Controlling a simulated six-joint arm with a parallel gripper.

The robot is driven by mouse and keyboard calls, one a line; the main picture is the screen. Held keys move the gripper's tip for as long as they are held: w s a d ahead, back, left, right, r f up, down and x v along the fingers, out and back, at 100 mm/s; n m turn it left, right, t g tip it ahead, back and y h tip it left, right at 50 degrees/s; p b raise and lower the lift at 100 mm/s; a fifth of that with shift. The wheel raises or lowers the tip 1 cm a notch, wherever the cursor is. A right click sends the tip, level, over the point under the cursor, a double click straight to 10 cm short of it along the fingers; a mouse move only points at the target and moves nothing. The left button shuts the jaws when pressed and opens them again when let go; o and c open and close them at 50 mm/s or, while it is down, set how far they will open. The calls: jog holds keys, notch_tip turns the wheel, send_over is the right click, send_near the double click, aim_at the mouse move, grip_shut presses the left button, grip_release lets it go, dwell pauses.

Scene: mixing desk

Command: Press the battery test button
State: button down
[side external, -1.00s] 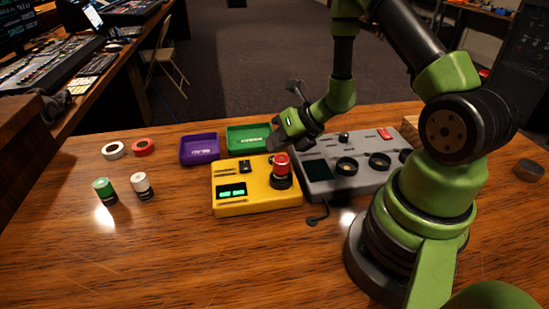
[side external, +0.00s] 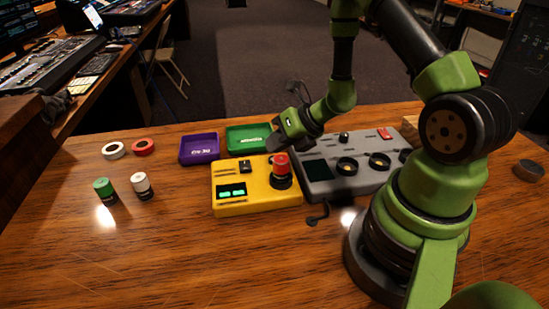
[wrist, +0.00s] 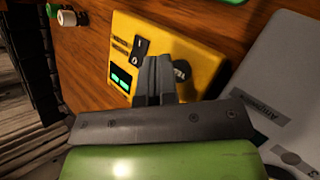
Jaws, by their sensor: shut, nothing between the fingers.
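The yellow battery tester (side external: 228,204) lies flat on the wooden table, with a lit green display (side external: 232,191) and a small black control (side external: 246,167) on top. The wrist view shows the black control (wrist: 140,47) and the green display (wrist: 121,77) left of the fingers. My gripper (side external: 274,143) is shut and empty, above the tester's back edge beside the red-topped cylinder. In the wrist view, the fingers (wrist: 157,75) hide part of the tester.
A grey box with knobs (side external: 325,191) sits right of the tester. Purple (side external: 199,160) and green (side external: 240,149) trays lie behind it. A green cylinder (side external: 105,191), a white cylinder (side external: 142,186) and two tape rolls (side external: 114,151) are at left.

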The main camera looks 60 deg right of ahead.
jog(key=shift+f, duration=0.35)
jog(key=shift+f, duration=0.35)
dwell(0.6)
jog(key=shift+r, duration=0.8)
jog(key=shift+r, duration=2.5)
